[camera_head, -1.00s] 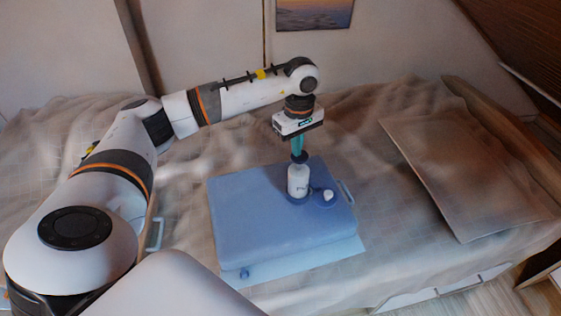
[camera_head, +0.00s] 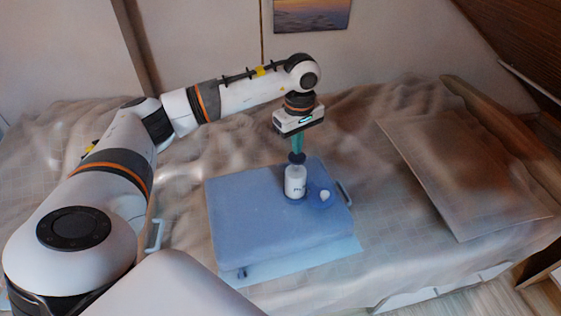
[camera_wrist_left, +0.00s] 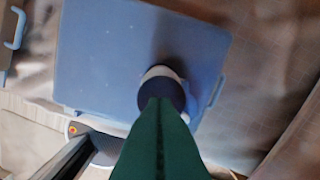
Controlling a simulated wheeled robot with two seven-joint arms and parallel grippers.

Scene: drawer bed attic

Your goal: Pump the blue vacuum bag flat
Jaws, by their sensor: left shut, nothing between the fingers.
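The blue vacuum bag (camera_head: 250,220) lies on the bed as a thick, flat-topped block and also fills much of the left wrist view (camera_wrist_left: 105,45). A white pump (camera_head: 296,182) with a dark blue top (camera_head: 297,158) stands upright on the bag, near its back right. A small white cap (camera_head: 325,196) on a blue round base sits just right of the pump. My left gripper (camera_head: 297,152) is shut and empty, its green fingers pointing down at the pump's top. In the left wrist view, its tips (camera_wrist_left: 160,102) overlap the dark blue top (camera_wrist_left: 158,85); contact is unclear. My right gripper is not in view.
The bed (camera_head: 410,230) has a rumpled beige cover. A flat brown panel (camera_head: 465,175) lies on it at the right. A wall stands behind the bed.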

